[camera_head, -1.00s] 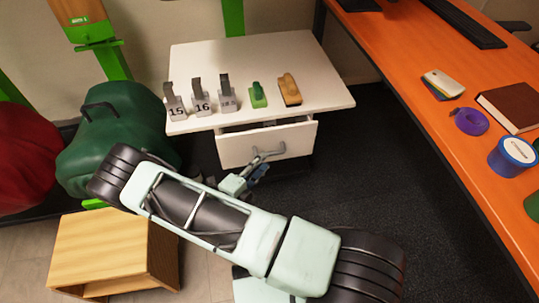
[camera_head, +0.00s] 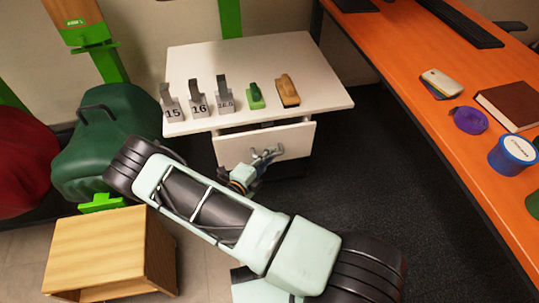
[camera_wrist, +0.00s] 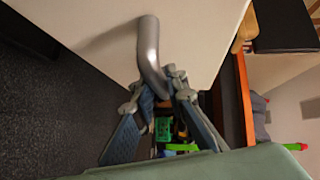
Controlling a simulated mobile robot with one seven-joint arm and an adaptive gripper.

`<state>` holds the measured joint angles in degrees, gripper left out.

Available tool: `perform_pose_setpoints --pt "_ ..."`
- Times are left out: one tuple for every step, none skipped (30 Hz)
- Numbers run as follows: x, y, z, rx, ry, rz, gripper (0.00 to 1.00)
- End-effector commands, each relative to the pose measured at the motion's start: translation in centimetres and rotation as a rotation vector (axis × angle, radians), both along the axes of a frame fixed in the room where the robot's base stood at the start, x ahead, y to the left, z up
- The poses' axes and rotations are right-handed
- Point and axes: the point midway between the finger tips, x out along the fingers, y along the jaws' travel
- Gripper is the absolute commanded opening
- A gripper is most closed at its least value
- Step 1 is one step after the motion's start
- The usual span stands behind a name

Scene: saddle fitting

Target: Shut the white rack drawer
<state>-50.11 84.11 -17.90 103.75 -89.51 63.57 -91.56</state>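The white rack drawer (camera_head: 290,141) stands partly open below the white top, with a dark gap above its front. Its grey curved handle (camera_wrist: 149,45) sticks out from the white front. My gripper (camera_head: 264,158) is at the handle in the head view. In the wrist view my gripper (camera_wrist: 163,88) has its two fingers on either side of the handle's bend, with tips close together. They appear shut on it, though the exact contact is partly hidden.
On the white top (camera_head: 250,57) stand numbered grey pieces (camera_head: 199,101), a green piece (camera_head: 256,96) and a tan piece (camera_head: 287,91). An orange desk (camera_head: 405,65) stands right. A wooden box (camera_head: 95,250) is front left. Dark floor (camera_head: 370,165) is clear right of the drawer.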

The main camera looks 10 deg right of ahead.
Motion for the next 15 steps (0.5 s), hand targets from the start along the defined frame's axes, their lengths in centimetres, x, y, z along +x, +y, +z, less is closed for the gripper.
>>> perform_pose_setpoints --pt "0.00 0.01 0.00 0.000 0.000 0.000 0.00" --pt "-0.01 0.02 0.00 0.000 0.000 0.000 0.00" --pt "-0.01 0.02 0.00 0.000 0.000 0.000 0.00" --pt "-0.01 0.02 0.00 0.000 0.000 0.000 0.00" --pt "-0.01 0.02 0.00 0.000 0.000 0.000 0.00" --pt "-0.01 0.02 0.00 0.000 0.000 0.000 0.00" --pt "-0.02 0.03 -0.01 0.000 0.000 0.000 0.00" --pt "-0.02 0.03 -0.01 0.000 0.000 0.000 0.00" --pt "-0.02 0.03 -0.01 0.000 0.000 0.000 0.00" --pt "0.00 0.03 -0.01 0.000 0.000 0.000 0.00" --pt "0.03 0.04 -0.02 0.000 0.000 0.000 0.00" --pt "0.13 0.04 -0.04 0.001 -0.001 0.000 0.00" --pt "0.25 0.05 -0.06 0.001 -0.001 0.000 0.00" --pt "0.44 0.06 -0.10 0.001 0.000 0.000 0.00" --pt "0.76 0.08 -0.15 0.002 -0.001 0.000 0.00"
